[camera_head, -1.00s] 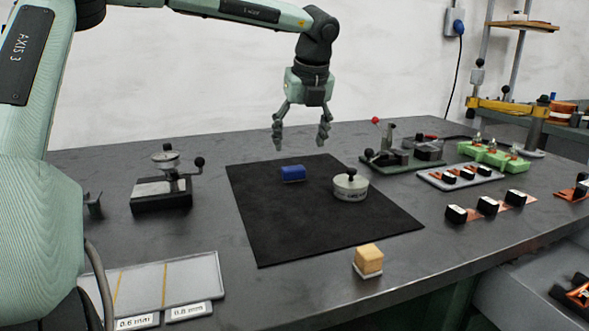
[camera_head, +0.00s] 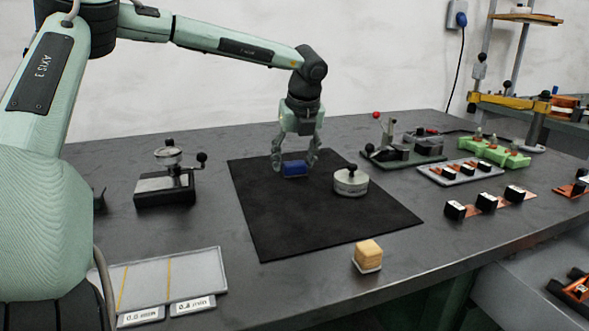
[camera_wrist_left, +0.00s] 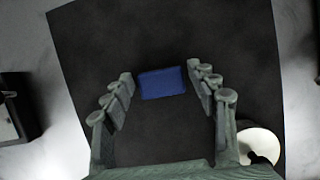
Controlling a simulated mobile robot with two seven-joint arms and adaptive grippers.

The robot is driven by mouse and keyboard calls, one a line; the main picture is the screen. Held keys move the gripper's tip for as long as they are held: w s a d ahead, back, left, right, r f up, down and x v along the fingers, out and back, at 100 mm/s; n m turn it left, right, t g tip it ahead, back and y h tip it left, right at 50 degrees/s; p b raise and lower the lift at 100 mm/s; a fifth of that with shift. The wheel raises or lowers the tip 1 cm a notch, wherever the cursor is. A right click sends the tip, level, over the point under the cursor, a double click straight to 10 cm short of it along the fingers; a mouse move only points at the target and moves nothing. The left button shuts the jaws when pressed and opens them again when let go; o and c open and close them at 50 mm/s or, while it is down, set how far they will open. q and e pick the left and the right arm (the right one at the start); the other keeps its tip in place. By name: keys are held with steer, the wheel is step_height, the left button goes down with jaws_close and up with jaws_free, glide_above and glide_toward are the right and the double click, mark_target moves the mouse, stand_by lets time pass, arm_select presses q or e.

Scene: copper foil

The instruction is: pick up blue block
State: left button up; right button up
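The blue block (camera_head: 294,169) lies on the black mat (camera_head: 290,225), near its far edge. My left gripper (camera_head: 294,168) is lowered over it, pointing down, with a finger on either side of the block. In the left wrist view the block (camera_wrist_left: 162,83) sits between the two open fingers (camera_wrist_left: 165,90), with a gap showing on each side. My right gripper is not in view.
A round metal weight with a black knob (camera_head: 351,182) stands on the mat just right of the block. A dial gauge stand (camera_head: 166,186) is to the left. A wooden block (camera_head: 368,254) sits at the front. A fixture with a red-knobbed lever (camera_head: 398,150) stands behind right.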

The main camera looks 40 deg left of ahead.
arm_select(q)
steer(key=c, duration=0.8)
steer(key=shift+r, duration=0.15)
